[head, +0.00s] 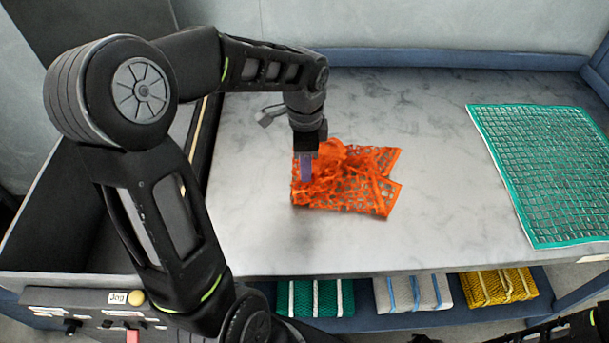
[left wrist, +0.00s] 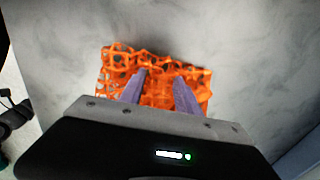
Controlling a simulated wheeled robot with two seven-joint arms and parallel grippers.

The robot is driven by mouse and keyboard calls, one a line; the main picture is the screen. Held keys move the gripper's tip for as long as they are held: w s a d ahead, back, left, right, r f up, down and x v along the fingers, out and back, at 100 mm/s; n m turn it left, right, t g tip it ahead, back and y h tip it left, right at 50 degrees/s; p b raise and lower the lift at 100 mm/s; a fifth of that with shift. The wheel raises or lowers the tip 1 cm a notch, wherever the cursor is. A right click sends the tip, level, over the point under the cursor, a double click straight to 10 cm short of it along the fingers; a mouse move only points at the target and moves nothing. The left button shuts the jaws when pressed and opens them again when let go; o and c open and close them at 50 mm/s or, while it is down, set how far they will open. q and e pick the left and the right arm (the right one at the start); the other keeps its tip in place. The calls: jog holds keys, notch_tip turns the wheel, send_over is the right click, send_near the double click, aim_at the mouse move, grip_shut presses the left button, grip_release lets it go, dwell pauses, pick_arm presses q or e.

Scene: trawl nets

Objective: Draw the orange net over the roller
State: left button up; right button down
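The orange net (head: 362,193) lies crumpled on the grey marbled table, bunched on its left side and flatter on its right. My left gripper (head: 305,178) points down at the bunched left part of the net. In the left wrist view, the two purple fingers (left wrist: 160,78) stand apart over the net (left wrist: 196,76), with orange mesh between them. Whether the tips touch it is unclear. A long dark and pale bar (head: 201,128), perhaps the roller, runs along the table's left edge, partly hidden by my left arm. My right gripper is not clearly seen.
A green net (head: 545,170) lies flat at the table's right. Folded green (head: 315,298), white (head: 412,293) and yellow (head: 497,287) nets sit on a shelf below. A control panel (head: 95,318) is at lower left. The table between the orange and green nets is clear.

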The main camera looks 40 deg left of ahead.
pick_arm(q)
jog(key=shift+s+f+g, duration=0.15)
jog(key=shift+s+f, duration=0.1)
jog(key=shift+f, duration=0.25)
jog(key=shift+s+f+g, duration=0.15)
jog(key=shift+s+f, duration=0.1)
jog(key=shift+f, duration=0.2)
grip_shut()
jog(key=r+p, duration=0.4)
jog(key=r, duration=0.1)
jog(key=r+p, duration=0.2)
jog(key=shift+w+r, duration=0.25)
jog(key=shift+w, duration=0.1)
jog(key=shift+f, duration=0.35)
